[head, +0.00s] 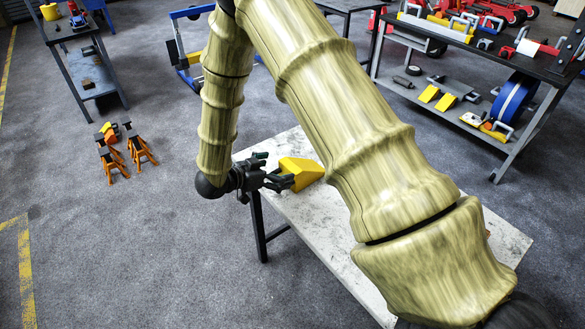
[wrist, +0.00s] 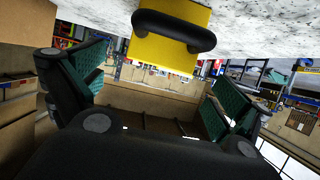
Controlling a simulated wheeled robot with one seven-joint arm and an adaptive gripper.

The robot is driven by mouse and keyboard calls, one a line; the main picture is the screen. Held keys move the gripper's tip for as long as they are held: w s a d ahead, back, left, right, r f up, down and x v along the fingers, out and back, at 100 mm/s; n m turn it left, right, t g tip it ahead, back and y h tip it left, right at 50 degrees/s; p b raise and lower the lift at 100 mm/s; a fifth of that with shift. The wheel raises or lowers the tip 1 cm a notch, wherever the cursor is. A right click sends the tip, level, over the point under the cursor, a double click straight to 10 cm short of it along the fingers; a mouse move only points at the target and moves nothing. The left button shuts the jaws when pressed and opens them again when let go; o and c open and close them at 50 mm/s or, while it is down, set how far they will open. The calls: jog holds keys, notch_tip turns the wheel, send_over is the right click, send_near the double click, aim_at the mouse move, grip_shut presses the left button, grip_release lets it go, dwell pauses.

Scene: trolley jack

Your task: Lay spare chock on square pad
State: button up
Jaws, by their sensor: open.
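A yellow wedge-shaped chock (head: 302,173) rests on a pale speckled table (head: 345,225). In the wrist view the chock (wrist: 165,52) hangs at the top of the picture with a black loop handle (wrist: 173,30) facing me. My gripper (head: 274,174) is just left of the chock, its fingers pointing toward it. In the wrist view the green-padded fingers of my gripper (wrist: 152,88) are spread wide, with nothing held between them. The chock shows a gap from both pads. I cannot make out a square pad; my arm hides much of the table.
A dark shelved bench (head: 470,95) stands at the upper right, with more yellow chocks (head: 437,96) on its lower shelf. Orange jack stands (head: 125,155) stand on the floor at left. A dark side table (head: 85,60) is behind them.

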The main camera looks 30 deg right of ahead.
aim_at(290, 167)
jog(key=d, duration=0.2)
jog(key=shift+s+d+p, duration=0.3)
jog(key=shift+s, duration=0.1)
jog(key=shift+w+d+f, duration=0.75)
jog(key=shift+d+f, duration=0.25)
jog(key=shift+f, duration=0.05)
jog(key=shift+s+d+r+p, duration=0.1)
jog(key=shift+s+d+p, duration=0.1)
jog(key=shift+d+p, duration=0.35)
jog(key=x, duration=0.1)
jog(key=p+x, duration=0.1)
jog(key=x, duration=0.1)
jog(key=shift+w+f, duration=0.25)
jog(key=shift+w, duration=0.1)
jog(key=shift+d+f+p, duration=0.15)
jog(key=shift+d+p, duration=0.15)
jog(key=shift+d, duration=0.05)
jog(key=shift+c, duration=0.2)
jog(key=shift+s, duration=0.1)
jog(key=c, duration=1.5)
